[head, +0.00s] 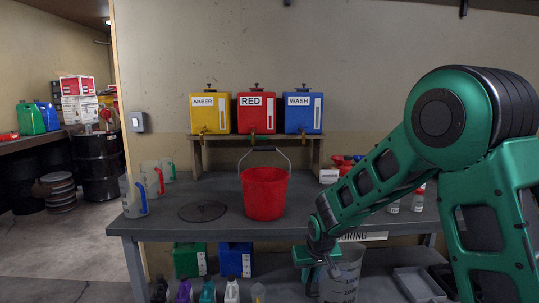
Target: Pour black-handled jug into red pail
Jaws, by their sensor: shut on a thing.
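A translucent grey jug (345,276) with measuring marks hangs in front of the bench's front edge, below the bench top and to the right of the pail. My gripper (315,279) is at the jug's left side, shut on it. The jug looks about upright. Its handle is mostly hidden by my gripper, so its colour is hard to make out. The jug's base is cut off by the picture's lower edge.
Jugs with blue (133,196), red (153,180) and green handles stand at the bench's left. A dark round lid (202,211) lies left of the pail. Yellow, red and blue tanks (256,113) sit on a rack behind it. Small bottles stand right, partly behind my arm.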

